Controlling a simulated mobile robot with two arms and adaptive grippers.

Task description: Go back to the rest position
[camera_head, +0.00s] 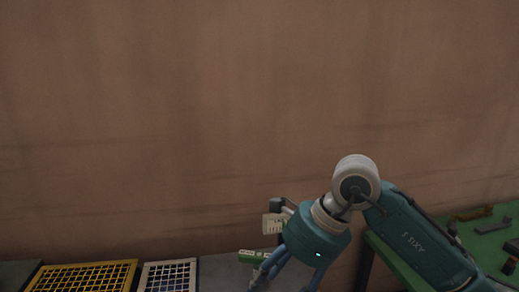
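My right arm comes in from the right, and its teal gripper (289,277) hangs down at the bottom centre. Its blue fingers run into the bottom edge of the picture, so the fingertips are not fully shown and I cannot tell whether it is open or shut. No held object can be made out. A small green and white piece (251,256) lies just left of the fingers; I cannot tell whether they touch it. My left gripper is not in view.
A brown wall (220,120) fills the background. A yellow-framed grid (132,268) and a white-framed grid (193,272) lie at the lower left. A pale box-like part (272,223) shows behind the gripper. A green table (480,240) with dark parts stands at the right.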

